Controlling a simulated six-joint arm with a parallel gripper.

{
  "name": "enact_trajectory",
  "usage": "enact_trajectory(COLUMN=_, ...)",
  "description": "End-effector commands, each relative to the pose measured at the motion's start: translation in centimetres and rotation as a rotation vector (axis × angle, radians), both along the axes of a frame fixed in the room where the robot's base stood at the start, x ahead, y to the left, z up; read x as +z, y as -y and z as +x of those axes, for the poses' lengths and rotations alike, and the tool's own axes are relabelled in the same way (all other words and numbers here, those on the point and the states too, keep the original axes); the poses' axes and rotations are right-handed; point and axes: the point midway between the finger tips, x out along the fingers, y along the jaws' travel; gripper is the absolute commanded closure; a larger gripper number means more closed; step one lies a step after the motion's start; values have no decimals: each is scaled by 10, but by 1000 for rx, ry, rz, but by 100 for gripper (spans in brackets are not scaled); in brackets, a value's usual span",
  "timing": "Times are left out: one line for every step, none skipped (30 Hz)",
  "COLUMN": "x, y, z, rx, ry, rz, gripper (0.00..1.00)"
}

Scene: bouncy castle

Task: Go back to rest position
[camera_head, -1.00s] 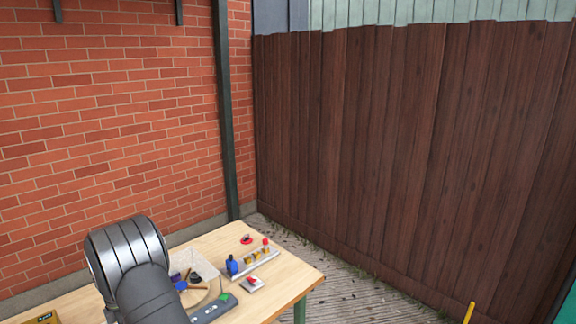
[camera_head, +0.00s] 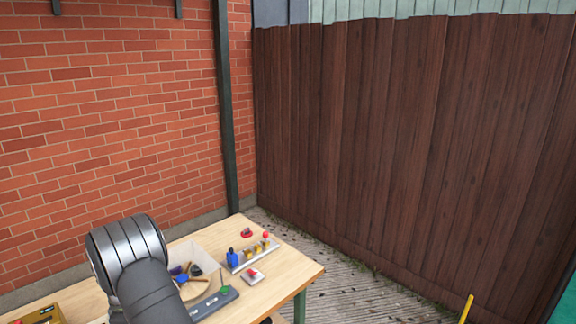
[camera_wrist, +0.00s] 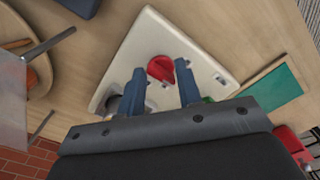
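My gripper (camera_wrist: 160,68) shows in the wrist view with its two blue-grey fingers apart and nothing between them. Beyond the fingertips is a pale plate with a red knob (camera_wrist: 161,68). The fingers overlap the plate in the picture; I cannot tell how far above it they are. In the head view my arm rises at the lower left, and its gripper end is not clearly seen.
The wooden table (camera_head: 285,285) holds a clear bin (camera_head: 205,246) with small items, a rack with blue and yellow pieces (camera_head: 250,255), a small white box with a red top (camera_head: 253,275) and a grey device (camera_head: 212,304). A brick wall and wooden fence stand behind.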

Motion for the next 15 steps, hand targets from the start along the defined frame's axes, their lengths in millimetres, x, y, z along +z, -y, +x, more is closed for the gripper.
enact_trajectory(x=0, y=0, z=0, rx=-34, ry=0, rz=0, gripper=68)
enact_trajectory(x=0, y=0, z=-1, rx=-59, ry=0, rz=0, gripper=68)
enact_trajectory(x=0, y=0, z=-1, rx=-90, ry=0, rz=0, gripper=68)
enact_trajectory(x=0, y=0, z=-1, rx=-114, ry=0, rz=0, gripper=68)
enact_trajectory(x=0, y=0, z=-1, rx=-137, ry=0, rz=0, gripper=68)
enact_trajectory(x=0, y=0, z=-1, rx=-169, ry=0, rz=0, gripper=68)
enact_trajectory(x=0, y=0, z=-1, rx=-192, ry=0, rz=0, gripper=68)
enact_trajectory(x=0, y=0, z=-2, rx=-216, ry=0, rz=0, gripper=68)
enact_trajectory(x=0, y=0, z=-2, rx=-248, ry=0, rz=0, gripper=68)
enact_trajectory(x=0, y=0, z=-2, rx=-272, ry=0, rz=0, gripper=68)
enact_trajectory(x=0, y=0, z=-2, rx=-295, ry=0, rz=0, gripper=68)
enact_trajectory(x=0, y=0, z=-2, rx=-326, ry=0, rz=0, gripper=68)
enact_trajectory(x=0, y=0, z=-2, rx=-349, ry=0, rz=0, gripper=68)
enact_trajectory(x=0, y=0, z=-3, rx=-374, ry=0, rz=0, gripper=68)
enact_trajectory(x=0, y=0, z=-3, rx=-405, ry=0, rz=0, gripper=68)
